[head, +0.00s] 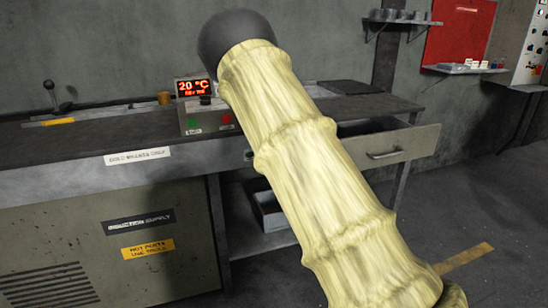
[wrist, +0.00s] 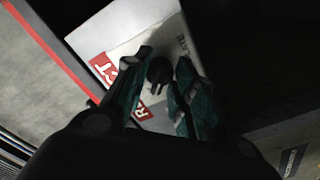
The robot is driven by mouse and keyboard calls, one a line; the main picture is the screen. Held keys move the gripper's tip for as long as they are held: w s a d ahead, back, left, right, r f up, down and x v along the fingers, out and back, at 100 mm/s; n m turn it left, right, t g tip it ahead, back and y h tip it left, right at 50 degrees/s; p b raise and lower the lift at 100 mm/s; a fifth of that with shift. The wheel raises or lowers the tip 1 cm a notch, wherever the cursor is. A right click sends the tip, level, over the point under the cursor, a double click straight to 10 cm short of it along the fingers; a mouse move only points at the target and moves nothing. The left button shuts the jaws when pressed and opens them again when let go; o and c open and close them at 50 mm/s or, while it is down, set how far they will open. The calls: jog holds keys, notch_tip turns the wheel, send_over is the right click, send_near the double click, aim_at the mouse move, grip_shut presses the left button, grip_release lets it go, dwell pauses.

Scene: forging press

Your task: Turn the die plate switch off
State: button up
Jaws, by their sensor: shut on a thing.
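In the wrist view, my gripper (wrist: 164,62) has its teal-padded fingers closed around a small dark round knob, the die plate switch (wrist: 158,74). Behind it is a pale panel (wrist: 150,35) with red blocks of white lettering and the word PLATE, partly covered by the fingers. Which way the switch is turned cannot be read. In the head view, my arm with its pale ribbed sleeve crosses the middle, and my gripper is hidden behind its dark far end. A display box (head: 193,88) reads 20 °C, with a small second line too blurred to read.
A green and a red button (head: 226,118) sit below the display on the dark bench (head: 90,138). A lever (head: 50,92) stands at the left. A drawer (head: 385,155) sticks out at the right. A red wall panel (head: 458,35) is farther back. Floor is clear at right.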

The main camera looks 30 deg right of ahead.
jog(key=o, duration=0.6)
jog(key=shift+o, duration=0.2)
jog(key=v, duration=1.2)
